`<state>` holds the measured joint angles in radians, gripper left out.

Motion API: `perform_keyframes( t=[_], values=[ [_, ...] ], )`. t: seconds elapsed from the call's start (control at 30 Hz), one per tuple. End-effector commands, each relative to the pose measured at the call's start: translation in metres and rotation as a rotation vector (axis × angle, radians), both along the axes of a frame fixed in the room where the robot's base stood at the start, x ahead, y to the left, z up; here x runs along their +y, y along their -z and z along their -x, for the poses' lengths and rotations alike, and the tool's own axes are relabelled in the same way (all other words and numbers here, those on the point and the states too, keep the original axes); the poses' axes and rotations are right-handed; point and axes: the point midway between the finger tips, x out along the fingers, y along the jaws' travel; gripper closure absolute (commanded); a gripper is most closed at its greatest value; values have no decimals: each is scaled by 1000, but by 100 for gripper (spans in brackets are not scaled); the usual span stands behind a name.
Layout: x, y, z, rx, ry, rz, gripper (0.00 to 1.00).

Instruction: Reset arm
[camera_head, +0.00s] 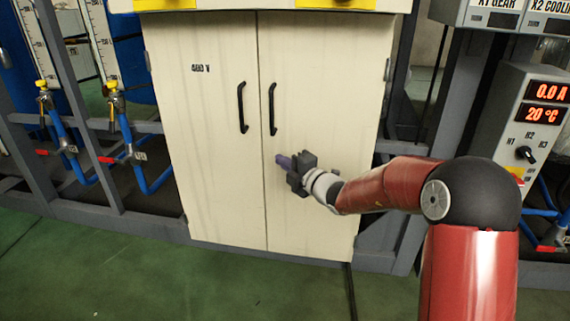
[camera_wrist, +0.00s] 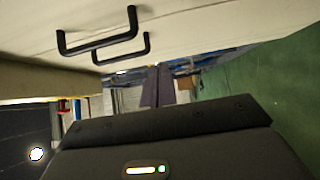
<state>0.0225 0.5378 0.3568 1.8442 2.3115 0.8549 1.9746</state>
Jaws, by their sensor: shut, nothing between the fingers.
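My red arm reaches in from the right in the head view. My gripper (camera_head: 283,161) is in front of the cabinet's right door, below and a little right of the door handles. Its purple-grey fingers are together, and nothing shows between them. In the wrist view the shut fingers (camera_wrist: 158,87) point away over the dark gripper body. The cream two-door cabinet (camera_head: 215,200) is closed. Its black handles, left (camera_head: 242,107) and right (camera_head: 272,108), are apart from my gripper. Both handles also show at the upper left of the wrist view (camera_wrist: 97,42).
Blue pipes with yellow and red valves (camera_head: 117,100) stand left of the cabinet. A control box (camera_head: 530,120) with red displays reading 0.0 A and 20 °C is at the right, near my arm. The green floor (camera_head: 120,270) in front is clear.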

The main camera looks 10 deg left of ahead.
Motion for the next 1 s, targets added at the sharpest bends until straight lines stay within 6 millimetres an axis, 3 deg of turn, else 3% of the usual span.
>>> perform_keyframes(
  t=[0.17,0.27,0.47,0.67,0.87,0.9,1.0],
  values=[
    [-2,-13,22,-111,-53,111,100],
    [-2,-30,57,-328,-157,326,100],
    [-24,-45,156,-955,-479,907,100],
    [-84,-33,245,-1569,-894,1413,100],
    [-169,-17,317,-2105,-1471,1755,100],
    [-186,-14,329,2040,1496,-1665,100],
    [-226,-9,355,1808,1491,-1389,100]
  ],
)
